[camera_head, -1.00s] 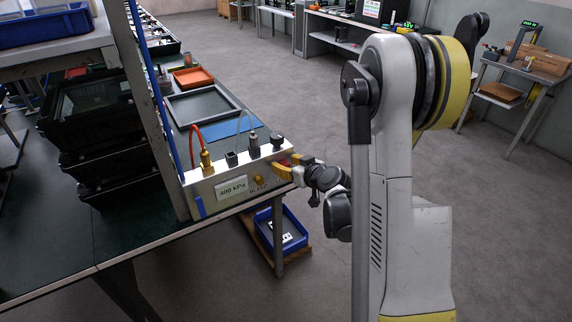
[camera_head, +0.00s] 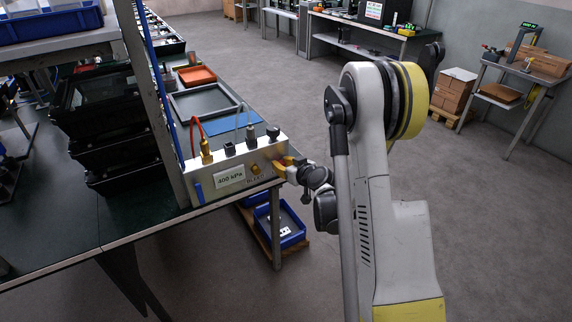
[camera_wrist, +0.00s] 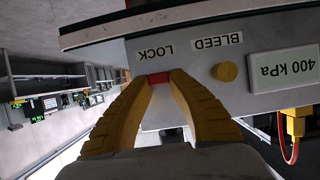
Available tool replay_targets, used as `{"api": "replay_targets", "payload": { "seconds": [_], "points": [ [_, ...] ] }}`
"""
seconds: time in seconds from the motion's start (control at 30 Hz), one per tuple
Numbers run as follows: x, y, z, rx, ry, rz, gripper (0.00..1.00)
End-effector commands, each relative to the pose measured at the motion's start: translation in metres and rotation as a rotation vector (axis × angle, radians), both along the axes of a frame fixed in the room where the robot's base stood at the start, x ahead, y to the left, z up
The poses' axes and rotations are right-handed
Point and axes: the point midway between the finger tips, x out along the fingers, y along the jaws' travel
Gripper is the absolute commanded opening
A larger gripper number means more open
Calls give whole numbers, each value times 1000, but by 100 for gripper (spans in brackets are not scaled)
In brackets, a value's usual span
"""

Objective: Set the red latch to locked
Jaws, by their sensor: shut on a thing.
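The red latch (camera_wrist: 158,78) sits on the front face of a silver metal box (camera_head: 208,186), beside the printed word LOCK. The wrist view is turned, so the lettering appears upside down. My gripper (camera_wrist: 160,84) has its two yellow fingers shut on the latch, one on each side. In the head view my gripper (camera_head: 284,165) meets the right end of the box front and hides most of the latch. A round yellow bleed knob (camera_wrist: 225,72) and a 400 kPa label (camera_wrist: 284,64) are on the same face; the label also shows in the head view (camera_head: 229,177).
Red and grey hoses with fittings rise from the box top. A grey tray (camera_head: 205,101) and an orange tray (camera_head: 197,75) lie behind it on the bench. Stacked black cases (camera_head: 108,130) stand left. Blue bins (camera_head: 279,225) sit below. Open floor lies to the right.

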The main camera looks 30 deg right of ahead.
Motion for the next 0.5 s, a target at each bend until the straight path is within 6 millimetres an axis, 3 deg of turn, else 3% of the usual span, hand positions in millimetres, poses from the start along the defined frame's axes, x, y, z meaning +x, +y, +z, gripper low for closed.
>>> {"api": "replay_targets", "payload": {
  "seconds": [0.2,0.23,0.3,0.5],
  "points": [
    [-2,1,-3,-3,7,4,0],
    [-2,1,-3,-3,7,4,26],
    [-2,1,-3,-2,7,4,47],
    [-2,1,-2,-2,5,4,47]
  ]
}}
